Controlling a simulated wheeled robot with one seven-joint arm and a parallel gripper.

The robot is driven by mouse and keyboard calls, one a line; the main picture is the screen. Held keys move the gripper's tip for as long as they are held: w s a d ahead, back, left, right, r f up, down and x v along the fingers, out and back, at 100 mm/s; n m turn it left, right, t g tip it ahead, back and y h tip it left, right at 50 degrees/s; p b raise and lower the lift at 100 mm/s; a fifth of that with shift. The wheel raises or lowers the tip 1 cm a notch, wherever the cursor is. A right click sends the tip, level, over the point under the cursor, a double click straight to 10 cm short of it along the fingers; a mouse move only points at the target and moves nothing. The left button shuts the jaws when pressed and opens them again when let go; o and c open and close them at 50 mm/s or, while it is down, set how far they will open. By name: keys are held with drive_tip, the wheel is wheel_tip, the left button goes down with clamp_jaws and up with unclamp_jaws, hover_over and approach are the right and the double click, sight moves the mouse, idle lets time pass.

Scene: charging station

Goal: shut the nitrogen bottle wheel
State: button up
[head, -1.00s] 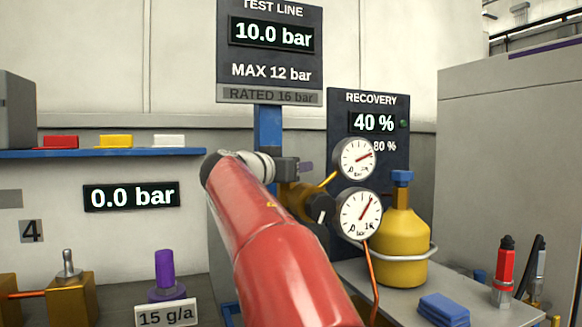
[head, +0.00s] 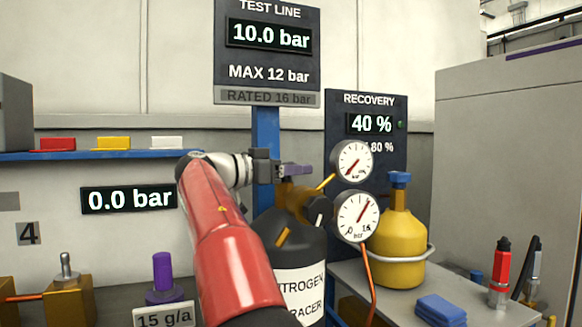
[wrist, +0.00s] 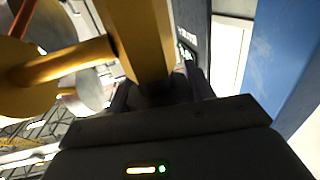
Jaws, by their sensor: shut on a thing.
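The nitrogen bottle (head: 290,245) is black with a white label and stands upright behind my red arm. Its brass valve (head: 293,200) carries a purple wheel (head: 298,170) at the top. My gripper (head: 277,169) reaches in from the left and is shut at the wheel, its fingers hiding part of it. In the wrist view the brass valve (wrist: 140,40) rises just beyond my fingers (wrist: 160,95), and the wheel itself cannot be made out. The upper gauge (head: 352,161) has its needle low on the left; the lower gauge (head: 358,215) points up and right.
An orange hose (head: 369,280) hangs below the gauges. A blue post (head: 266,130) rises behind my gripper. The test line display reads 10.0 bar.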

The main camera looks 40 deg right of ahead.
drive_tip(key=shift+g, duration=0.4)
drive_tip(key=o, duration=1)
drive_tip(key=a, duration=0.5)
drive_tip(key=w+a, duration=0.1)
drive_tip(key=a, duration=0.1)
drive_tip(key=shift+a, duration=0.4)
